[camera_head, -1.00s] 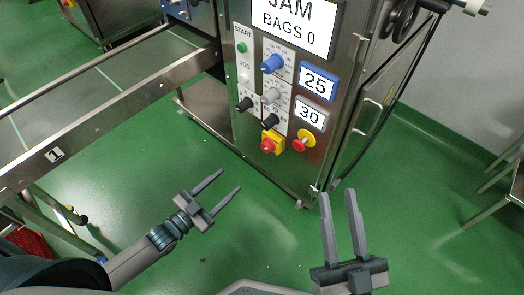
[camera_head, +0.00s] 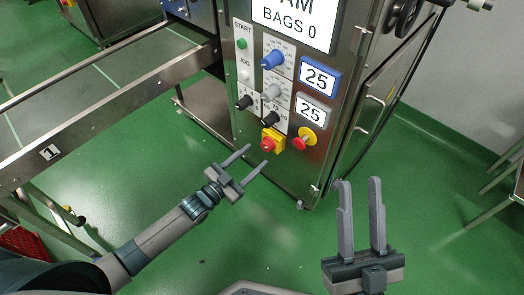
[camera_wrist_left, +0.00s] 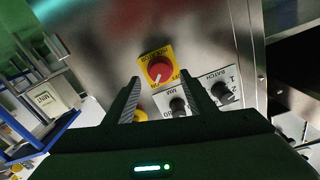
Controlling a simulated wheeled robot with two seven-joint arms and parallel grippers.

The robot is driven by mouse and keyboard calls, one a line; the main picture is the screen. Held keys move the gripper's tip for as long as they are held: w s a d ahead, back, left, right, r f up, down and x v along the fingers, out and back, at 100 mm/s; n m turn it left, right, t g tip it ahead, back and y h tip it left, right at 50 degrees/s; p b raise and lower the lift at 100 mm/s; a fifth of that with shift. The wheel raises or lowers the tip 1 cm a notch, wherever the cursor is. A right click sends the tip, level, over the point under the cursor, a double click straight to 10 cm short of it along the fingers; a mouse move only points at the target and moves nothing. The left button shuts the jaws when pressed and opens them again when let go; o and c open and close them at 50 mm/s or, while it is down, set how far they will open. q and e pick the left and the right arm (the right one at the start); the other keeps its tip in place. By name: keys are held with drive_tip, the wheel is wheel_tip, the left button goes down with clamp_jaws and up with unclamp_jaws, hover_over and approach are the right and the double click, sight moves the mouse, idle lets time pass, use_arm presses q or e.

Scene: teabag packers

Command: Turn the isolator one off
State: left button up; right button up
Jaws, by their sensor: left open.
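The isolator, a red rotary knob on a yellow plate (camera_head: 270,142), sits low on the steel machine's front panel. In the left wrist view the isolator (camera_wrist_left: 158,70) is ahead, between and beyond the fingertips, with a pale mark near its lower edge. My left gripper (camera_head: 257,154) is open and empty, just below and left of the isolator, with a gap visible in the wrist view (camera_wrist_left: 162,80). My right gripper (camera_head: 359,182) is open and empty, at the lower right, apart from the machine.
A red emergency button on yellow (camera_head: 304,140) is right of the isolator. Black knobs (camera_head: 270,119), a blue knob (camera_head: 272,60) and a green start button (camera_head: 241,43) are above. A conveyor (camera_head: 110,105) runs at the left.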

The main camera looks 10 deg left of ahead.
sight(264, 148)
use_arm(q)
drive_tip(key=x, duration=0.4)
drive_tip(key=shift+f+b, duration=0.1)
drive_tip(key=shift+b, duration=0.25)
drive_tip(key=shift+w+d, duration=0.3)
drive_tip(key=shift+w, duration=0.2)
use_arm(e)
drive_tip(key=shift+d+r+t, duration=0.35)
drive_tip(key=shift+r+t, duration=0.05)
drive_tip(key=shift+r, duration=0.2)
drive_tip(key=shift+d+r+t, duration=0.35)
drive_tip(key=shift+r+t, duration=0.05)
drive_tip(key=shift+r, duration=0.2)
use_arm(q)
drive_tip(key=c, duration=1)
use_arm(e)
drive_tip(key=shift+f, duration=0.1)
